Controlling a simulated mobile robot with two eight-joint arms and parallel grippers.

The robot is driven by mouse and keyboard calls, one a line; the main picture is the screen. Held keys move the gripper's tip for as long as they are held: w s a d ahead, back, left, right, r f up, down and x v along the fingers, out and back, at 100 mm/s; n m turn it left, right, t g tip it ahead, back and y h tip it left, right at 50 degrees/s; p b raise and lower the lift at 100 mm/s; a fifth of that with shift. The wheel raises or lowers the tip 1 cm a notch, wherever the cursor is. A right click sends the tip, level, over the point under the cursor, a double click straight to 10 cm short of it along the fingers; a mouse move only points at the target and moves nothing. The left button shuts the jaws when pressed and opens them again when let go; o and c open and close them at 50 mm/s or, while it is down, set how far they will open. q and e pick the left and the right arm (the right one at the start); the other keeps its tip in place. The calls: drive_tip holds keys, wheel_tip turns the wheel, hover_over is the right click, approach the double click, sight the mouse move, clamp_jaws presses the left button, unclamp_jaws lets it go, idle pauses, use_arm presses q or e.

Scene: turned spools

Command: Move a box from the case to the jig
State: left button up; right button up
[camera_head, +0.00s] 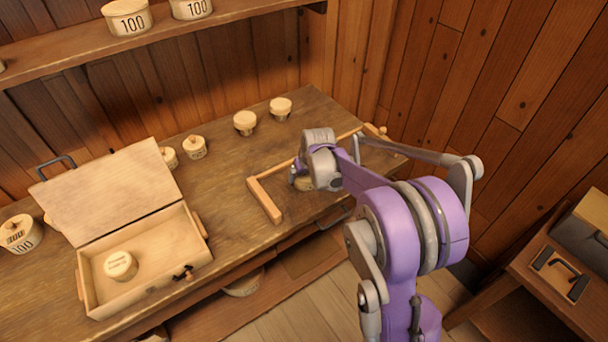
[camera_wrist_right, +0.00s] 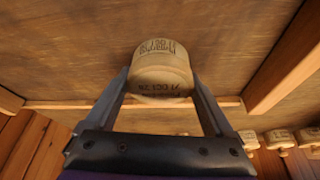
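The open case (camera_head: 88,290) stands on the bench at the left, its lid tilted back. One round pale box (camera_head: 121,265) with printing lies inside it. The jig (camera_head: 264,200) is an angled pair of wooden bars on the bench, right of the case. My right gripper (camera_head: 304,180) is low over the area between the bars. In the right wrist view its fingers close on both sides of a round printed box (camera_wrist_right: 160,75). That box shows only partly under the gripper in the head view. I cannot tell whether it touches the bench. My left gripper is not in view.
Several small round boxes (camera_head: 245,122) stand along the back of the bench. More marked 100 (camera_head: 127,17) sit on the shelf above, and one (camera_head: 20,233) stands left of the case. The bench between case and jig is clear. A wooden wall closes the back.

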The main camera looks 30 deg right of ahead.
drive_tip(key=shift+o, duration=0.9)
drive_tip(key=shift+r, duration=0.35)
drive_tip(key=d+v, duration=0.1)
drive_tip(key=v, duration=1)
drive_tip(key=s+a+f, duration=0.1)
drive_tip(key=s+a, duration=0.4)
drive_tip(key=s, duration=0.3)
drive_tip(key=s+a+f+n, duration=0.1)
drive_tip(key=s+a+f, duration=0.1)
drive_tip(key=s+a, duration=0.3)
drive_tip(key=s+a+f+t, duration=0.1)
drive_tip(key=s+a, duration=0.4)
drive_tip(key=s, duration=0.6)
drive_tip(key=shift+a+f+y+p, duration=0.2)
drive_tip(key=shift+f+y+p, duration=0.1)
drive_tip(key=shift+f+p, duration=0.15)
